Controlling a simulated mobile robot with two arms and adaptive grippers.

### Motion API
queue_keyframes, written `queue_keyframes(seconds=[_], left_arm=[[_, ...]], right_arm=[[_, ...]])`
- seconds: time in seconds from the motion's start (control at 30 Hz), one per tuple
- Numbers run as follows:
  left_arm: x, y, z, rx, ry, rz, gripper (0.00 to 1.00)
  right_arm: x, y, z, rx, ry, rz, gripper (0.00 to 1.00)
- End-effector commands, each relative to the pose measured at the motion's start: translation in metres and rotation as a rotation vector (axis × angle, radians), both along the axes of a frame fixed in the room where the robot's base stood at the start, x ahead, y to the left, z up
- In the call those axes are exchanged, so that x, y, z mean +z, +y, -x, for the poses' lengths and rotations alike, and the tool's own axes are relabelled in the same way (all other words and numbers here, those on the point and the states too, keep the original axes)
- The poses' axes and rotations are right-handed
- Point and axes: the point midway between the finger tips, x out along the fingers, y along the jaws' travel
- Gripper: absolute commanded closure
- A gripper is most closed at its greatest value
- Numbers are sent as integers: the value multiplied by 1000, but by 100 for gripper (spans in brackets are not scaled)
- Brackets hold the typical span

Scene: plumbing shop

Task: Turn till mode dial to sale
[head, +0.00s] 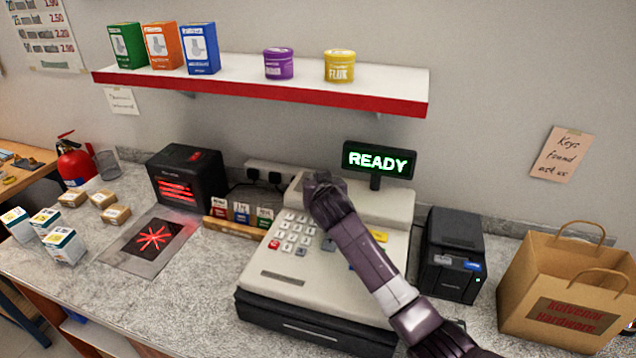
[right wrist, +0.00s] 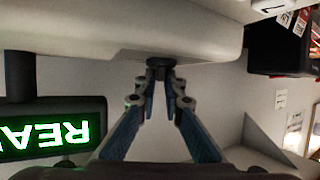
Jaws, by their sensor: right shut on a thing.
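The beige till (head: 275,262) stands on the counter with its keypad facing me. Its pole display (head: 379,160) reads READY in green; part of it shows upside down in the right wrist view (right wrist: 52,128). My right gripper (head: 322,188) is at the upper part of the till, above the keypad, and covers the dial in the head view. In the right wrist view a dark round dial (right wrist: 160,63) sticks out of the till body, and my right fingers are shut on it. Its mode marking cannot be read. My left gripper is not in view.
A black printer (head: 452,255) and a paper bag (head: 568,285) stand right of the till. Small card packs (head: 241,213), a red-lit scanner (head: 187,178) and small boxes (head: 65,246) are to the left. A shelf (head: 270,83) overhangs the back.

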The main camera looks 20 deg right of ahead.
Motion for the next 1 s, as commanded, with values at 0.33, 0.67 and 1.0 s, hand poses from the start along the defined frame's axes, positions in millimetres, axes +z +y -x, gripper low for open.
queue_keyframes(seconds=[0.33, 0.67, 1.0], left_arm=[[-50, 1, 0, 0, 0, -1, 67], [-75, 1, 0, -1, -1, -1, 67], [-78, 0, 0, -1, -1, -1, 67]], right_arm=[[-8, 7, -1, -258, 3, -3, 100], [-5, 7, -2, -401, 5, 2, 100], [-3, 6, -2, -433, 7, 2, 100]])
